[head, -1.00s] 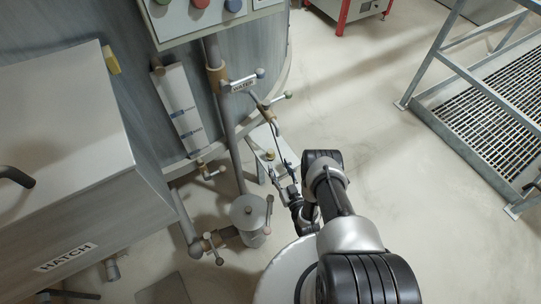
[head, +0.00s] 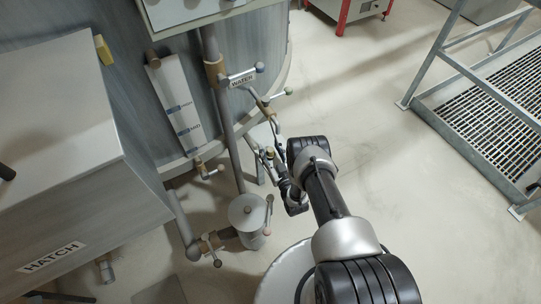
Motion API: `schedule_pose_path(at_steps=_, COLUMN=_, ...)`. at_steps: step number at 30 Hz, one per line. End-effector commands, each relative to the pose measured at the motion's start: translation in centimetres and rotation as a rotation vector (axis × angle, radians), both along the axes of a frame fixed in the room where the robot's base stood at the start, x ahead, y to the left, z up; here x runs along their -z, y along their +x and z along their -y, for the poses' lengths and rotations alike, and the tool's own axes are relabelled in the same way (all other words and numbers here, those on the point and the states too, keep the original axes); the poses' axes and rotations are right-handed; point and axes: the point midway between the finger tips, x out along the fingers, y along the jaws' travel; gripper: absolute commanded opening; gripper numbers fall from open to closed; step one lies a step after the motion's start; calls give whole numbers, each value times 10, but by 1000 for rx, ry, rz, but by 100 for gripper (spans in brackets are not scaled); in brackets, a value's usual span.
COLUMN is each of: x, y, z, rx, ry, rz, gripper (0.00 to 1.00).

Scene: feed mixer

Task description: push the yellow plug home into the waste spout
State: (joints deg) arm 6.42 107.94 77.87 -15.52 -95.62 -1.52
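My gripper (head: 266,154) is small in the head view, low beside the mixer, over a pale narrow shelf (head: 258,136). Its fingers overlap the place on the shelf where a small yellow-brown knob showed before. That knob is now hidden or too small to make out, and I cannot tell if the fingers touch it. Whether the fingers are open or shut does not show clearly. I cannot tell for sure which fitting is the waste spout; a short grey pipe stub (head: 106,268) hangs under the hatch box.
The hatch box (head: 55,120) fills the left, with a yellow block (head: 103,49) at its top edge. Pipes with valve handles and a lidded pot (head: 248,213) stand left of my arm. A grated metal platform (head: 490,110) is at right. The floor between is clear.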

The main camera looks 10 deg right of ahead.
Motion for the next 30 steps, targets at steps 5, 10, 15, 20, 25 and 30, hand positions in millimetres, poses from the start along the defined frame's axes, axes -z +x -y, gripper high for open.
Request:
schedule_pose_path(at_steps=5, x=0, y=0, z=0, rx=0, ry=0, rz=0, gripper=35)
schedule_pose_path(at_steps=10, x=0, y=0, z=0, rx=0, ry=0, rz=0, gripper=24)
schedule_pose_path(at_steps=15, x=0, y=0, z=0, rx=0, ry=0, rz=0, gripper=12)
schedule_pose_path(at_steps=20, x=0, y=-1, z=0, rx=0, ry=0, rz=-1, gripper=2)
schedule_pose_path(at_steps=25, x=0, y=0, z=0, rx=0, ry=-1, rz=0, gripper=0)
schedule_pose_path(at_steps=30, x=-2, y=0, z=0, rx=0, ry=-1, rz=0, gripper=0)
